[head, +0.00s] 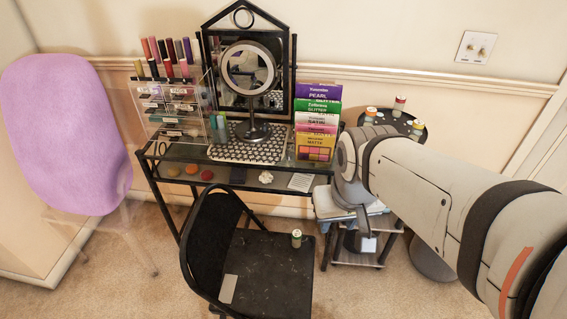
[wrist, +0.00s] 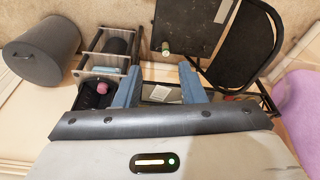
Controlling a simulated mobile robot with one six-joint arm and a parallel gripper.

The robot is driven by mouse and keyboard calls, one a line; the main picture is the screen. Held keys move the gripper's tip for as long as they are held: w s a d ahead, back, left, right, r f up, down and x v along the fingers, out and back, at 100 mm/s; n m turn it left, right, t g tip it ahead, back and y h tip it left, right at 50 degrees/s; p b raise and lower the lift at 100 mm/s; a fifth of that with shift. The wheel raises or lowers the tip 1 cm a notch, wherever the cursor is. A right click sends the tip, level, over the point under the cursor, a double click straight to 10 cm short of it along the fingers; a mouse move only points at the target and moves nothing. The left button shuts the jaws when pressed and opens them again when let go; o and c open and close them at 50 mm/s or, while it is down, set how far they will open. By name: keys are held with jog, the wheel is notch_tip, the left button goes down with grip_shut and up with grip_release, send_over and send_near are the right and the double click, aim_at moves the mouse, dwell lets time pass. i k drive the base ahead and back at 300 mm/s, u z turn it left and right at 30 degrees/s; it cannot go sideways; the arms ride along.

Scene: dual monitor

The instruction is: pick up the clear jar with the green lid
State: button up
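A small clear-looking jar with a greenish lid (head: 296,238) stands upright on the black chair seat, near its right side. It also shows in the wrist view (wrist: 166,48), near the top centre. Its contents are too small to make out. My gripper (wrist: 160,86) is open, with its two blue fingers wide apart and nothing held between them. In the head view it is partly hidden by my arm, beside the right end of the desk, to the right of the jar and apart from it.
The black chair (head: 204,240) has a curved backrest left of the jar. The desk (head: 165,172) holds a mirror, stacked boxes and a cosmetics rack. A small shelf unit (head: 357,260) stands right of the chair. Several similar jars stand on a round black top (head: 384,118).

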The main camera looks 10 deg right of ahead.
aim_at(296, 236)
jog(key=k, duration=1.7)
jog(key=u, duration=1.2)
jog(key=i, duration=2.05)
jog(key=z, duration=2.25)
